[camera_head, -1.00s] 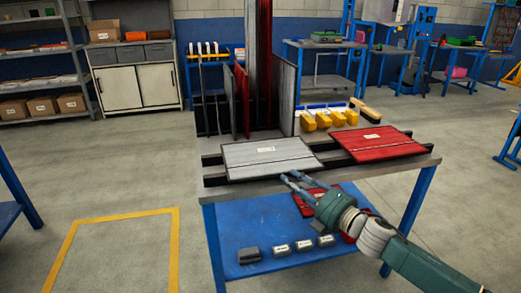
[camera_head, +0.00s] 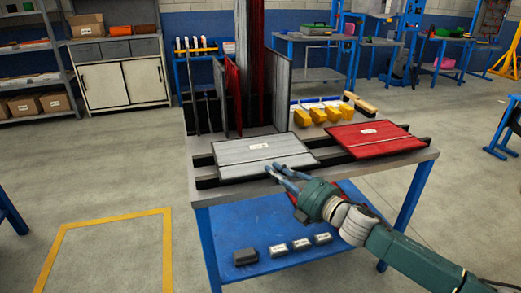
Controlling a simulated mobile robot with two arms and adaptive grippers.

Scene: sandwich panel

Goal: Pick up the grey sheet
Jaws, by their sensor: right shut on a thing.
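The grey sheet (camera_head: 233,150) is a flat panel with a small white label and a dark line across it. It lies flat on dark rails on the table, left of a red sheet (camera_head: 364,139). My right gripper (camera_head: 275,168) is at the sheet's front right edge, its fingers shut on that edge. The exact contact of the fingertips is too small to see clearly. My left gripper is not in view.
Upright panels stand in a rack (camera_head: 233,98) behind the grey sheet. Several yellow pieces (camera_head: 318,116) sit at the table's back. The lower blue shelf (camera_head: 215,219) holds several small grey blocks (camera_head: 278,250). The floor (camera_head: 100,180) to the left is clear.

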